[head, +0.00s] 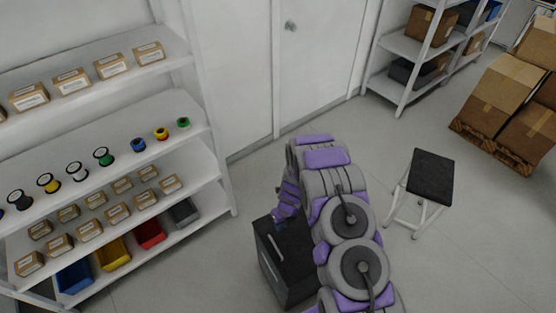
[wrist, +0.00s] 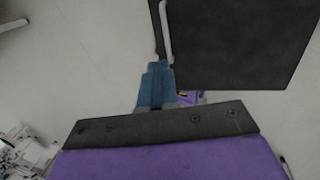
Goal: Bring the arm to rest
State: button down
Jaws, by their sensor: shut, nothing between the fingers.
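My grey and purple arm is folded in the lower middle of the head view, with my gripper (head: 283,211) pointing down by a dark cabinet (head: 287,268). In the wrist view my gripper's blue fingers (wrist: 157,68) are together and hold nothing. Their tips appear close to the light handle (wrist: 166,30) of the dark cabinet (wrist: 240,45); I cannot tell whether they touch it. The handle (head: 268,240) also shows on the cabinet in the head view. My arm hides part of the cabinet's right side.
A white shelf (head: 150,104) with spools, small boxes and coloured bins stands at left. A black-topped stool (head: 432,176) stands to the right of my arm. Large cardboard boxes (head: 507,87) are at far right. Clear floor (head: 480,230) lies around the stool.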

jog(key=s+d+r+n+b, duration=0.1)
jog(key=s+r+n, duration=0.3)
jog(key=r, duration=0.6)
jog(key=s+d+r+n+b, duration=0.1)
jog(key=s+d+r+n, duration=0.1)
jog(key=r+n, duration=0.65)
jog(key=s+d+r+n, duration=0.1)
jog(key=s+r+n, duration=0.25)
jog(key=r, duration=0.85)
jog(key=s+d+r+n+b, duration=0.1)
jog(key=s+d+r+n, duration=0.1)
jog(key=s+n, duration=0.3)
jog(key=s+d+r+n+h, duration=0.1)
jog(key=s+r+n, duration=0.4)
jog(key=s, duration=0.6)
jog(key=s+d+r+n+g+h+b, duration=0.1)
jog(key=s+d+r+n, duration=0.2)
jog(key=s, duration=0.6)
jog(key=shift+r+n+b, duration=0.3)
jog(key=shift+r+n, duration=0.2)
jog(key=shift+n, duration=0.5)
jog(key=shift+s+a, duration=0.1)
jog(key=shift+a, duration=0.3)
